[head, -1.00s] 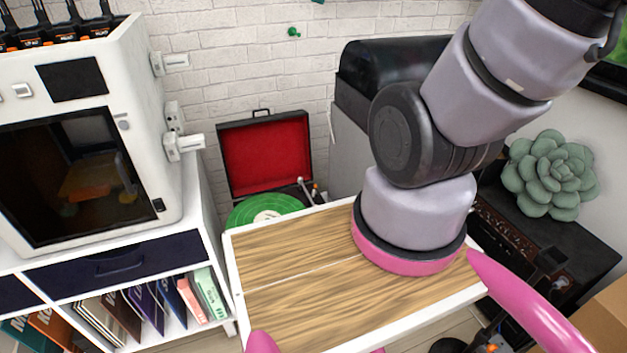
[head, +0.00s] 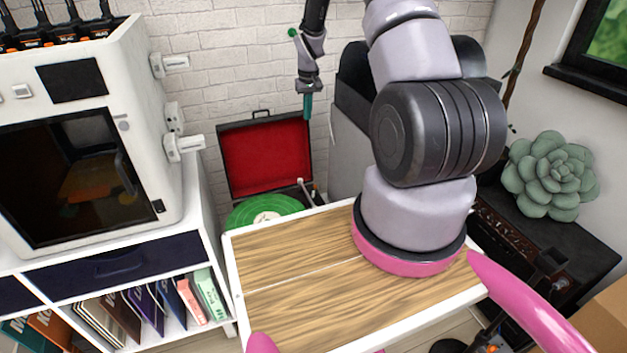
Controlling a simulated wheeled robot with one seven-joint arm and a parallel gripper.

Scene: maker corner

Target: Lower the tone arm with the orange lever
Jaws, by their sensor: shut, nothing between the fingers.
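The record player stands open beyond the wooden top, its red-lined lid (head: 266,155) raised against the brick wall. A green record (head: 262,209) with a pale label lies on it, partly hidden by the near wooden top. The pale tone arm (head: 304,189) shows small at the right of the record; whether it is raised or down is too small to tell. The orange lever cannot be made out clearly among the small parts there. My gripper (head: 307,112) points down with its teal fingers shut and empty, in the picture above the player's right side, apart from it.
The wooden top (head: 300,268) with a white rim fills the near middle and is clear apart from my arm. A white machine (head: 95,125) stands at left on a white shelf unit (head: 215,325). A grey cabinet (head: 347,150) stands right of the player.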

